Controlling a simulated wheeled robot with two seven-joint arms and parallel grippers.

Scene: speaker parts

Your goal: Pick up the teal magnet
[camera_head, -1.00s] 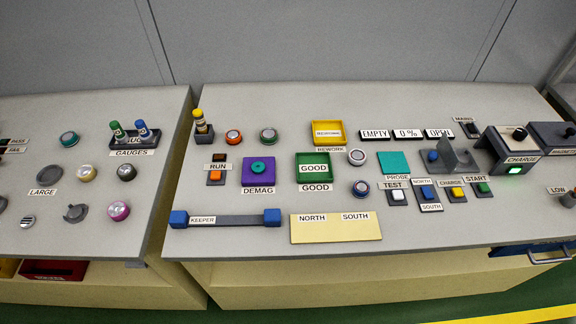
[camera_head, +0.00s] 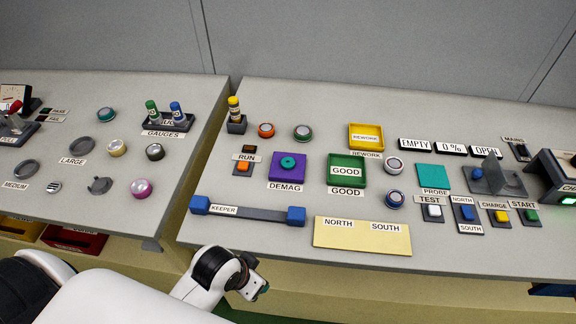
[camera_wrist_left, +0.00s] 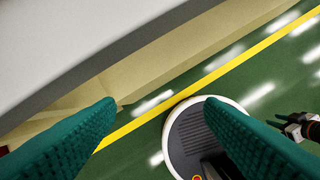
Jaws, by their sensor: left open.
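A round teal-topped piece with a silver rim (camera_head: 106,115) lies at the back of the left table. Another teal round piece (camera_head: 288,163) sits in the middle of the purple DEMAG pad (camera_head: 277,178); I cannot tell whether it is a magnet or part of the pad. My left gripper (camera_head: 256,284) is low in front of the table edge in the head view, below the tabletop. The left wrist view shows its two teal fingers (camera_wrist_left: 160,102) wide apart with nothing between them.
A blue-ended keeper bar (camera_head: 250,212) and a yellow NORTH/SOUTH plate (camera_head: 362,236) lie along the front edge. A green GOOD tray (camera_head: 347,184) and yellow REWORK tray (camera_head: 366,125) stand behind. A gauge rack (camera_head: 168,124) stands on the left table. A gap separates the tables.

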